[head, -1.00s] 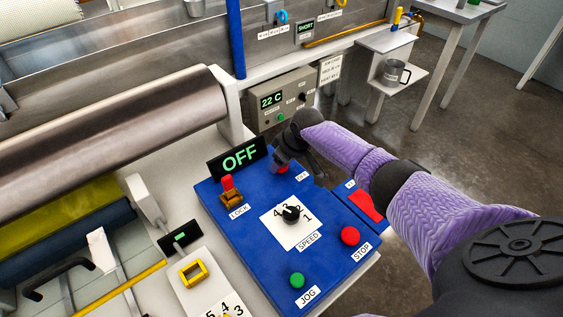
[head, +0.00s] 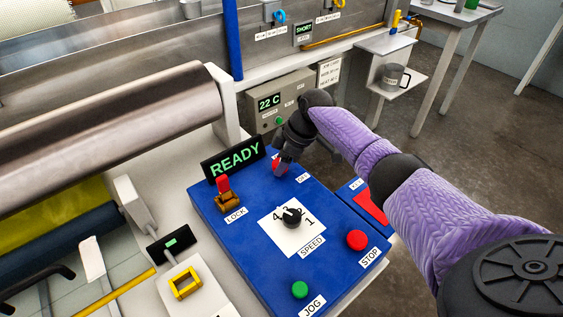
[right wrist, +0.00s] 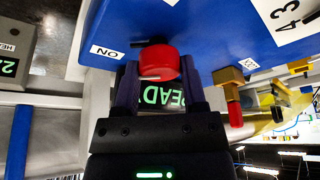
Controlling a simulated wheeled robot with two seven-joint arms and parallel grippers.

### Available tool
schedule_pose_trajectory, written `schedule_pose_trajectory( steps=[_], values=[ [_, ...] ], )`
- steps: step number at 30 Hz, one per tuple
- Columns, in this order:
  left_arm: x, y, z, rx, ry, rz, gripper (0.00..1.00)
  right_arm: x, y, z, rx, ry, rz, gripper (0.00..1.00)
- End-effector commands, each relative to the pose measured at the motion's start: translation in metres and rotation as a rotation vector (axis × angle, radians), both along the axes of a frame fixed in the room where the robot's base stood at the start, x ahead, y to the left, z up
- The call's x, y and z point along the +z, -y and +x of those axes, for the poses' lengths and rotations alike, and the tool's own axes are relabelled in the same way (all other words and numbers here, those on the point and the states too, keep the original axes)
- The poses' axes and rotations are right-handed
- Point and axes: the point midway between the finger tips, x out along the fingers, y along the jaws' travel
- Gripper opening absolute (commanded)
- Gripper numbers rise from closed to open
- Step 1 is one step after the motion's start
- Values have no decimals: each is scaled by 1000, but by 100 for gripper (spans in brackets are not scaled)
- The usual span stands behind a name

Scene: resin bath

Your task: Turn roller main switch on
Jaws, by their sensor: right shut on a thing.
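The blue control panel (head: 232,222) carries the main switch, a red knob (head: 277,164) near its far corner. My right gripper (head: 284,163) reaches down to the knob from above and hides part of it. In the right wrist view, the red knob (right wrist: 158,62) sits between the two fingers of my right gripper (right wrist: 158,78), which is shut on it. An ON label (right wrist: 107,51) is beside the knob there. The display (head: 236,157) behind the panel reads READY in green. My left gripper is not in view.
The panel also holds a red-tipped LOCK lever (head: 225,190), a black SPEED dial (head: 291,215), a red STOP button (head: 356,240) and a green JOG button (head: 299,290). A large metal roller (head: 110,120) is at left. A 22 C control box (head: 282,100) stands behind.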

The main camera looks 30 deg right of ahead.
Motion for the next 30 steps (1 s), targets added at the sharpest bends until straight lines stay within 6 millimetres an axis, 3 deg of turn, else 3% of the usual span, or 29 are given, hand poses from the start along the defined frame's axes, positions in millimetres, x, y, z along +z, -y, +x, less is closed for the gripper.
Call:
schedule_pose_trajectory(
  steps=[14, 15, 18, 19, 27, 30],
  values=[
    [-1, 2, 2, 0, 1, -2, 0, 1, 0, 1, 10, 4, 0, 0],
    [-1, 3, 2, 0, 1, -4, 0, 1, 0, 1, 10, 4, 0, 62],
    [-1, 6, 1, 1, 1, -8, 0, 1, 0, 1, 10, 2, -1, 84],
    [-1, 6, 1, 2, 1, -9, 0, 1, 0, 1, 10, 2, -1, 89],
    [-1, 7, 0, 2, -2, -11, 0, 2, 0, 0, 9, 1, -1, 89],
    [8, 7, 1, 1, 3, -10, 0, 17, 5, -3, 8, 3, -2, 89]
  ],
)
